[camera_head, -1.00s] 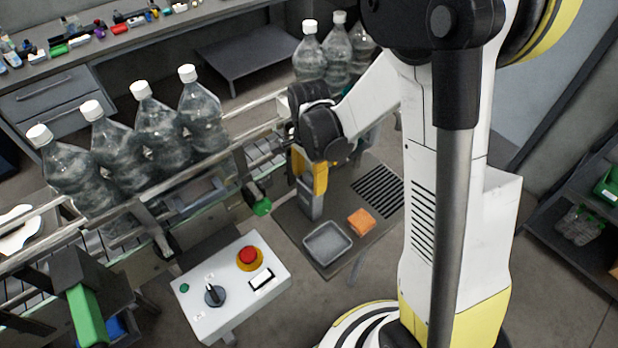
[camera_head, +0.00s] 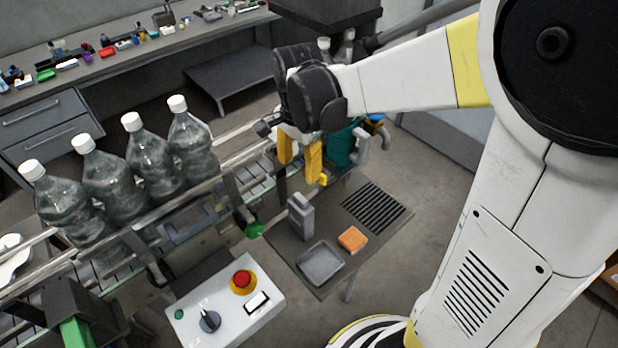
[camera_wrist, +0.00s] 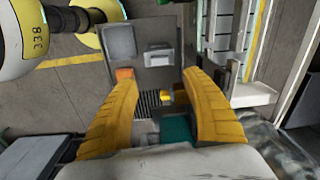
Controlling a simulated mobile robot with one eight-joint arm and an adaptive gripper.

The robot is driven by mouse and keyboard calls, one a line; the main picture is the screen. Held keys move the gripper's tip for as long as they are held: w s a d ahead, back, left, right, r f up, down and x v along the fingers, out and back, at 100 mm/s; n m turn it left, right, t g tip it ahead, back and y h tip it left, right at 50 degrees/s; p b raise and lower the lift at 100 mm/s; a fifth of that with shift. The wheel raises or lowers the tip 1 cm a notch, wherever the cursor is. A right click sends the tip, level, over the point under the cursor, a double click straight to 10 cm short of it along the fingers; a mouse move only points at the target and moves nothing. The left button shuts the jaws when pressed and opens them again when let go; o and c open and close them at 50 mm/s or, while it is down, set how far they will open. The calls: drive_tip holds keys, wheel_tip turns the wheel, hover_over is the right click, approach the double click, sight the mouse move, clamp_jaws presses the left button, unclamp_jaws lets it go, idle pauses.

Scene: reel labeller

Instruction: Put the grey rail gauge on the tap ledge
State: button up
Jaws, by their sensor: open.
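The grey rail gauge (camera_head: 301,217) stands upright on the tap ledge (camera_head: 282,240), a dark grey top with a slotted grate. It is behind the grey tray and close to the ledge's left edge. In the wrist view the gauge (camera_wrist: 158,54) shows as a light grey block beyond the fingertips. My gripper (camera_head: 301,170) has yellow fingers and is raised above and behind the gauge, apart from it. In the wrist view my gripper (camera_wrist: 157,76) has its fingers spread wide, with nothing held between them.
The ledge also carries a grey tray (camera_head: 320,264), an orange sponge (camera_head: 352,239) and the slotted grate (camera_head: 373,206). A conveyor with several bottles (camera_head: 143,155) runs along the left. A control box (camera_head: 226,308) with a red button stands in front.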

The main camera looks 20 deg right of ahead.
drive_tip(key=s+r+n+t, duration=0.6)
drive_tip(key=s+r+n, duration=0.1)
drive_tip(key=s+n, duration=0.5)
drive_tip(key=shift+s+r+n+t, duration=0.2)
drive_tip(key=shift+n+t, duration=0.1)
drive_tip(key=shift+n, duration=0.3)
